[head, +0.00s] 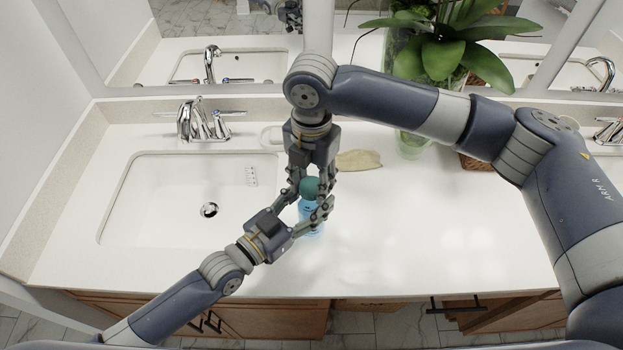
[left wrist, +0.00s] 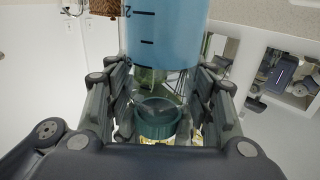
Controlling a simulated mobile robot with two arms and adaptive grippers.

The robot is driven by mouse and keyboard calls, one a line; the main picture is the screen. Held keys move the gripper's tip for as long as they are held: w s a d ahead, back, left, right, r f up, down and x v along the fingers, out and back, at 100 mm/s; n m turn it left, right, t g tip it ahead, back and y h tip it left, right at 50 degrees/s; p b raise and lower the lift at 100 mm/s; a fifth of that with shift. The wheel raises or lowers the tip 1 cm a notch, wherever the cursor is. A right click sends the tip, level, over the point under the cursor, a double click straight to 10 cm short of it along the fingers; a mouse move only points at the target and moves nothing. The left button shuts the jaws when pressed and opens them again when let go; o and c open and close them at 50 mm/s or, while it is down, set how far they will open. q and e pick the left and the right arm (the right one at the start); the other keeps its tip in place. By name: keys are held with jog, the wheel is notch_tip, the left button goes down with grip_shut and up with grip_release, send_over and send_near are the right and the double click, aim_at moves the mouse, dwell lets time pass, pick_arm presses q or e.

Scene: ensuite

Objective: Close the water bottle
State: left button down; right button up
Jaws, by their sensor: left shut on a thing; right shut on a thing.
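The water bottle (head: 312,224) is light blue and stands near the counter's middle, right of the basin. Its blue body with dark measuring marks fills the top of the left wrist view (left wrist: 162,35). The teal lid (head: 310,186) is over the bottle; it also shows in the left wrist view (left wrist: 157,120). I cannot tell whether it is seated on the bottle. My left gripper (head: 314,212) comes from the lower left and is shut on the bottle. My right gripper (head: 310,188) reaches down from above and is shut on the lid. The fingers hide part of both.
A sink basin (head: 180,205) with a chrome faucet (head: 203,120) is at left. Behind my right arm are a beige cloth-like item (head: 359,159) and a potted plant (head: 440,55). The mirror (head: 225,40) stands at the back. The right counter (head: 460,230) is clear.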

jog(key=m, duration=1.4)
jog(key=shift+m, duration=0.4)
jog(key=m, duration=0.6)
jog(key=shift+m, duration=0.3)
jog(key=m, duration=0.3)
jog(key=shift+a+f, duration=0.1)
jog(key=m, duration=0.4)
jog(key=o, duration=1.2)
